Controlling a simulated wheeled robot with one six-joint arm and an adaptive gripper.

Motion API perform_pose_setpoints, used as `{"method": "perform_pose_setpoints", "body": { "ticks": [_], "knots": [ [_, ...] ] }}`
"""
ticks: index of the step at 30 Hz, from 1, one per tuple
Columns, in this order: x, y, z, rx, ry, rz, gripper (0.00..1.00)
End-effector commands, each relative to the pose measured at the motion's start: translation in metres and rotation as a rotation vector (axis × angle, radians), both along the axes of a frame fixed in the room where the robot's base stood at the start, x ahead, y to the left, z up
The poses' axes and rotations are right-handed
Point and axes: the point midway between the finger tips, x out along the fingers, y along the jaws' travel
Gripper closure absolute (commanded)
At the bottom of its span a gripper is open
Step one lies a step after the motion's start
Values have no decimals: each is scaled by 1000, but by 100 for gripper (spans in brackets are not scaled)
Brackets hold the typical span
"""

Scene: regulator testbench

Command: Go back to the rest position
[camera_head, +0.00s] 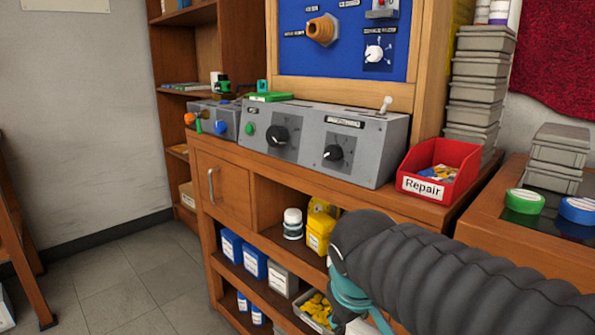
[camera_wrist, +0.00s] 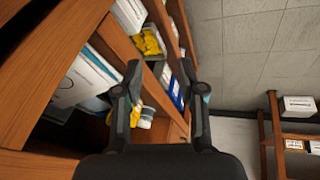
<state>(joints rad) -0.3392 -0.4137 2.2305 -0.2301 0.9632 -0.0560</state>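My gripper (camera_wrist: 161,75) shows in the wrist view with its two dark fingers spread apart. Nothing is between the fingertips, so it is open and empty. Behind the fingers are the shelves of the wooden bench, seen at a steep tilt. In the head view my arm in its black ribbed sleeve reaches in from the lower right, in front of the bench's lower shelves. The gripper's fingers cannot be made out in that view.
The wooden bench (camera_head: 228,186) carries a grey control box (camera_head: 308,146) and a red Repair bin (camera_head: 440,165). Its shelves hold blue containers (camera_head: 253,262), a white jar (camera_head: 293,224) and a yellow container (camera_head: 320,226). A side table (camera_head: 478,225) stands right. Tiled floor (camera_head: 130,272) is clear at left.

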Motion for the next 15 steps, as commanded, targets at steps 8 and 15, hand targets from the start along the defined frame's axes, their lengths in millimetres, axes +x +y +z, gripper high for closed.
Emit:
{"method": "perform_pose_setpoints", "body": {
  "ticks": [8, 15],
  "knots": [
    [-68, -33, -41, 239, 3, -278, 61],
    [-90, -63, -36, 272, -75, -399, 61]
  ]
}}
